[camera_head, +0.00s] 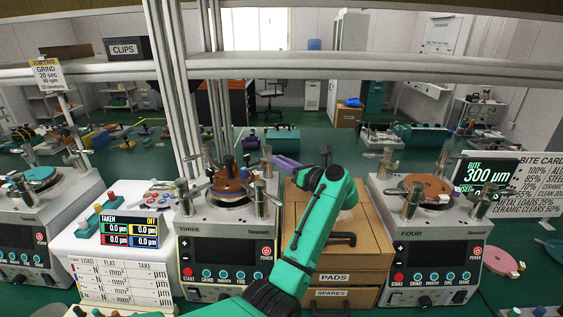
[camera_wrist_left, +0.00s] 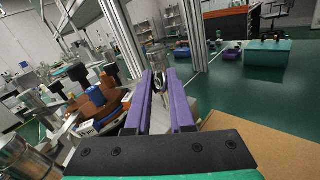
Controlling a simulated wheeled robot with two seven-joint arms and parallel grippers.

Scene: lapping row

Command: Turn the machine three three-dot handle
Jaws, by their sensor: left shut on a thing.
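Machine three (camera_head: 232,226) is a light grey unit with a dark front panel, left of centre in the head view. On its top sit a copper-brown disc (camera_head: 228,186) with dark knobs and several upright metal posts. My left gripper (camera_head: 272,158) reaches in from the right, its purple fingers pointing left over the machine's back right side. In the left wrist view, the fingers (camera_wrist_left: 159,80) are closed around a metal cylindrical handle (camera_wrist_left: 157,56). Its dot marks cannot be made out. The brown disc (camera_wrist_left: 98,98) lies left of the fingers there. My right gripper is not in view.
A cardboard-coloured drawer box (camera_head: 345,248) marked PADS and SPARES stands right of machine three, under my left arm. Machine four (camera_head: 432,235) is further right. A white measuring unit (camera_head: 118,258) stands left. A metal frame post (camera_head: 172,75) rises close behind machine three.

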